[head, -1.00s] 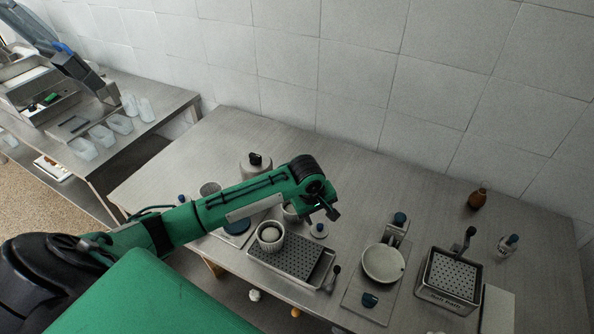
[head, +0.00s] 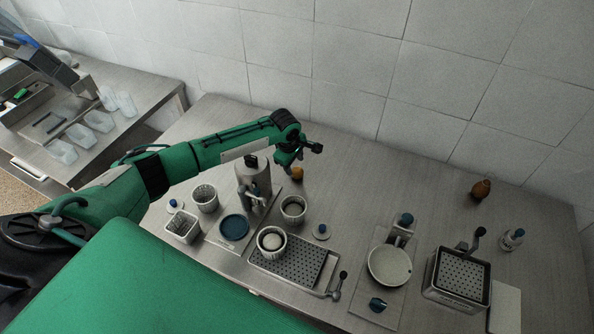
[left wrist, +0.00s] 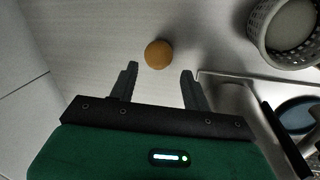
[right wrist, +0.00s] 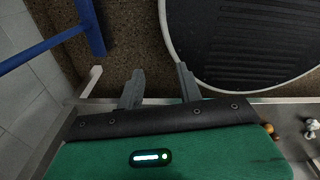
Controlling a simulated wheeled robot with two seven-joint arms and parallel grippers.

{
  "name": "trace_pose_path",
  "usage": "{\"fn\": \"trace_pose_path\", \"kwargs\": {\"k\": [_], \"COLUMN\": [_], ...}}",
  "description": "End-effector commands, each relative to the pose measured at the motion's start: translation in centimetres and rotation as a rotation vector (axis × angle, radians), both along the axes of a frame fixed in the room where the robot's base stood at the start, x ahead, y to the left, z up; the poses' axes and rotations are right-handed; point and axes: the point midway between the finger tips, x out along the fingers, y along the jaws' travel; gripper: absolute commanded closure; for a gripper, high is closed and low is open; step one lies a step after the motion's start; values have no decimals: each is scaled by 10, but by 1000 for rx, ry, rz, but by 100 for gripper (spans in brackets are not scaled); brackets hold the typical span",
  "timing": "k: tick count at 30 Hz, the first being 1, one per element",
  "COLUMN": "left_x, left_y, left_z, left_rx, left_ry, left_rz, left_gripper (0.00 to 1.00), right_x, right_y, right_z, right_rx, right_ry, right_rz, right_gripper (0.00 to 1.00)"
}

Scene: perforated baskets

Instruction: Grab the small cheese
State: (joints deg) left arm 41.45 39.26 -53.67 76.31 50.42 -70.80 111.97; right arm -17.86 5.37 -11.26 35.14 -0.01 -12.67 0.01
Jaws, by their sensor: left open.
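A small round orange-brown piece (head: 297,174), which looks like the small cheese, sits on the steel table near the centre-left. It also shows in the left wrist view (left wrist: 158,54), just beyond and between the fingertips. My left gripper (head: 302,155) is above it in the head view. In the left wrist view the left gripper (left wrist: 159,75) is open, with nothing between its fingers. A larger pale round cheese (head: 271,241) sits in a perforated basket (head: 262,254). My right gripper (right wrist: 158,78) is open and empty above the floor.
A perforated basket (head: 293,212) stands close to the small piece; a basket is also near in the left wrist view (left wrist: 262,40). A metal canister (head: 252,183), a blue disc (head: 234,228) and a drip tray (head: 300,262) are nearby.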

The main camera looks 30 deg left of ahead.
Motion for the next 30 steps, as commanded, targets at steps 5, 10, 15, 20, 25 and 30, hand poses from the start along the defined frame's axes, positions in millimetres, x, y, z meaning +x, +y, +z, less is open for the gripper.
{"fn": "trace_pose_path", "kwargs": {"k": [5, 10, 15, 20, 25, 30], "left_x": [2, 7, 12, 15, 16, 15], "left_y": [-1, -1, -2, -1, -1, -1], "left_z": [-6, -20, -41, -52, -55, -55], "left_rx": [-1, 1, -1, 0, 0, 0], "left_ry": [0, 2, 2, 0, 0, 0], "left_rz": [-2, -1, -1, -1, -1, -1], "left_gripper": [51, 51, 51, 51, 51, 61], "right_x": [20, 23, 17, 13, 13, 13], "right_y": [21, 25, 19, 15, 11, 10], "right_z": [5, 16, 22, 24, 24, 24], "right_rx": [23, 27, 22, 16, 12, 11], "right_ry": [-26, -30, -23, -18, -18, -17], "right_rz": [-4, -2, 0, 0, 0, 0], "right_gripper": [64, 64, 64, 64, 64, 64]}}
